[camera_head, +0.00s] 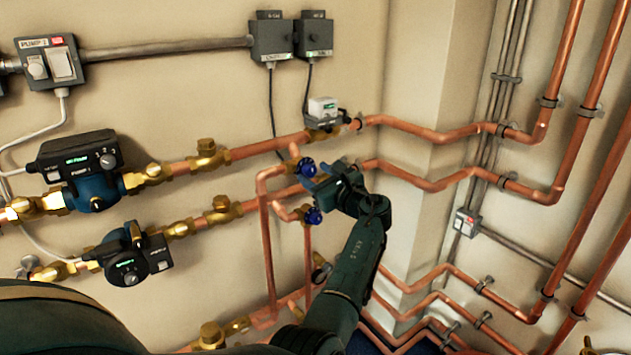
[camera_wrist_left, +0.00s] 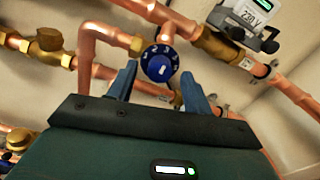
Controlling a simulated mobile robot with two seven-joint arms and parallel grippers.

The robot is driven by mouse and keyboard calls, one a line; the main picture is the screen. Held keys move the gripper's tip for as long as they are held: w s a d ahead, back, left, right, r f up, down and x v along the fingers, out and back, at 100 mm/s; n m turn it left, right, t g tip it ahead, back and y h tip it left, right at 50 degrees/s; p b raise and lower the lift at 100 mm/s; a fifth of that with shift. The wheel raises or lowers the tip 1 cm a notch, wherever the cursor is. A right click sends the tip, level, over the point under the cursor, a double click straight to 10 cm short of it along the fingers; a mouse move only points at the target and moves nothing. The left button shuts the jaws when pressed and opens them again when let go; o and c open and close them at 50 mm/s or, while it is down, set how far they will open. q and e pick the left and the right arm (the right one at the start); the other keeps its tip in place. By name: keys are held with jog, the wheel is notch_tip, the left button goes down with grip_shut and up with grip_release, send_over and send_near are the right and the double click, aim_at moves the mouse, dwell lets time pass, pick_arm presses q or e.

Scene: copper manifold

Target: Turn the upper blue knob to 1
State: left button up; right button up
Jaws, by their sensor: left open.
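The upper blue knob (camera_head: 306,167) sits on a copper pipe branch by the wall. In the left wrist view the blue knob (camera_wrist_left: 160,62) faces me, with white marks around its upper rim and a white mark low on its face; I cannot read the numbers surely. My left gripper (camera_head: 318,177) is open, its blue fingers beside the upper knob. In the wrist view the fingertips stand left and right of the knob, a little below it, with gaps on both sides. The lower blue knob (camera_head: 312,215) is just below. My right gripper is not in view.
A white-topped actuator box (camera_head: 323,108) sits on the pipe above the knobs. Pump 1 (camera_head: 92,180) and a second pump (camera_head: 130,256) are to the left. Copper pipes (camera_head: 425,130) run along the wall around the knobs. A junction box (camera_head: 467,222) is at right.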

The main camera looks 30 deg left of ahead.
pick_arm(q)
jog(key=shift+w+a, duration=0.1)
jog(key=shift+a, duration=0.25)
jog(key=shift+c, duration=0.3)
jog(key=c, duration=0.9)
